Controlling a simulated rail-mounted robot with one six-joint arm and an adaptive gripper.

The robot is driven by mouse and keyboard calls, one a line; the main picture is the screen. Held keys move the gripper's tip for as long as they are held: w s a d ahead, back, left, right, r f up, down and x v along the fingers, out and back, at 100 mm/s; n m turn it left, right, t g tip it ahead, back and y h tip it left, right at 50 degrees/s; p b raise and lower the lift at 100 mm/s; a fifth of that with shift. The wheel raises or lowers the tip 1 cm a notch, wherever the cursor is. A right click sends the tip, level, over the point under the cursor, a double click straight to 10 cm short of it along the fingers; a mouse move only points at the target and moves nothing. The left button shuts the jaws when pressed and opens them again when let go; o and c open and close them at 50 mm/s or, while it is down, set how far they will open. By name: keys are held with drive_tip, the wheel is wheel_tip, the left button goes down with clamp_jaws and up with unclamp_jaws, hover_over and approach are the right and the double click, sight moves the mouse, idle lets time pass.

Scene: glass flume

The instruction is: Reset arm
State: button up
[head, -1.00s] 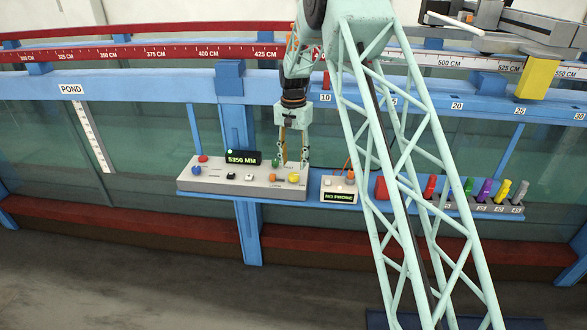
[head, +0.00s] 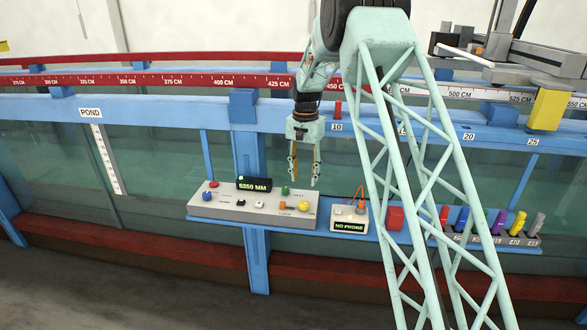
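My gripper (head: 304,181) points down in the head view, just above the back right part of the grey control panel (head: 228,207). Its two orange-lined fingers are apart with nothing between them, and they appear clear of the panel. The panel has red, blue, black, white, green, orange and yellow buttons or knobs. Its display (head: 254,185) reads 5350 MM. My pale green lattice arm hides part of the shelf and rail on the right.
A small box (head: 349,224) reading NO PROBE sits right of the panel on the blue shelf. A red block (head: 395,218) and several coloured probes (head: 499,222) stand farther right. The blue flume rail (head: 180,108) and red scale run behind. A grey carriage (head: 510,59) sits at upper right.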

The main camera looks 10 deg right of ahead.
drive_tip(key=s+a+r+n+t+b, duration=0.1)
drive_tip(key=s+a+r+n+b, duration=0.1)
drive_tip(key=s+r, duration=1.15)
drive_tip(key=s+a+r+n+t+b, duration=0.1)
drive_tip(key=s+a+r+n+b, duration=0.1)
drive_tip(key=s+r, duration=1.15)
drive_tip(key=s+a+f+n+b, duration=0.1)
drive_tip(key=s+f, duration=0.1)
drive_tip(key=s, duration=1.1)
drive_tip(key=s+f+n+t+b, duration=0.1)
drive_tip(key=s+f+b, duration=0.1)
drive_tip(key=s, duration=1.1)
drive_tip(key=s+a+f+n+t+b, duration=0.1)
drive_tip(key=s+f, duration=0.3)
drive_tip(key=s, duration=0.9)
drive_tip(key=shift+s+a+n, duration=0.25)
drive_tip(key=shift+a+n, duration=0.05)
drive_tip(key=shift+n, duration=0.1)
